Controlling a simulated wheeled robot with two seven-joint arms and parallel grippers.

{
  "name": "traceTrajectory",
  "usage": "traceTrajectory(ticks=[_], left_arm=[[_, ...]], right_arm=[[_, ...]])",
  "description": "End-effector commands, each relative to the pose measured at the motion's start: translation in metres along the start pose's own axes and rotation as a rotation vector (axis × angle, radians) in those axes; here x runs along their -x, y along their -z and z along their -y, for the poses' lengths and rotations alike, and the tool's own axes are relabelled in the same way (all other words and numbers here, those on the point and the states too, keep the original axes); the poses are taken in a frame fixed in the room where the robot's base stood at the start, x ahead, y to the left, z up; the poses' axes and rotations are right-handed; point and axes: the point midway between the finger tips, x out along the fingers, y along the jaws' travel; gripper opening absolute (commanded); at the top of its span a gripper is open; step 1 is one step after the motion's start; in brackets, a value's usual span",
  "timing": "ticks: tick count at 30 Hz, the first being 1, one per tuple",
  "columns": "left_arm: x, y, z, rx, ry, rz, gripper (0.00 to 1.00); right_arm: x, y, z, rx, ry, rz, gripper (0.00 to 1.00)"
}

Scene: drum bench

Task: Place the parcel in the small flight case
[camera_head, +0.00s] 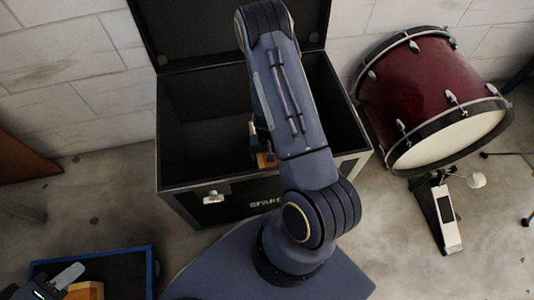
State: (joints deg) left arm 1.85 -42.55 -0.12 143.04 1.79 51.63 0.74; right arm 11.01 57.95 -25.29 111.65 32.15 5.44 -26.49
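A tan-orange block (86,291), perhaps the parcel, shows at the bottom left edge, partly cut off. It is beside my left gripper (62,280), whose grey finger shows; whether it grips the block is unclear. Both are over a dark container with a blue rim (152,270), which may be the small flight case. A large black flight case (180,186) stands open in the middle. Inside it, a small orange-brown piece (266,159) shows beside a dark part that may be my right gripper (254,138), mostly hidden behind my arm.
A dark red bass drum (425,95) stands right of the large case, with a pedal (446,215) on the floor before it. A brown panel (22,160) is at the left edge. The concrete floor between the blue-rimmed container and the large case is clear.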

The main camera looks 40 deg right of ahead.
Motion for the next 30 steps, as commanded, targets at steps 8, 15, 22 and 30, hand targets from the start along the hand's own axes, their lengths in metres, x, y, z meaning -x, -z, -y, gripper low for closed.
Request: traceTrajectory(ticks=[8, 15, 22, 30], left_arm=[[-0.001, -0.001, 0.001, 0.0, 0.0, 0.0, 0.36], [-0.001, 0.0, 0.001, 0.0, 0.0, 0.0, 0.36], [0.004, 0.002, -0.002, 0.0, 0.0, 0.0, 0.36], [0.026, 0.013, -0.012, 0.0, 0.0, 0.0, 0.36]], right_arm=[[-0.001, 0.0, 0.0, 0.0, 0.0, 0.0, 0.84], [-0.001, 0.0, 0.0, 0.0, 0.0, 0.0, 1.0], [0.009, 0.0, 0.001, 0.001, 0.001, -0.001, 1.0], [0.065, 0.001, 0.001, 0.002, 0.001, -0.003, 1.0]])
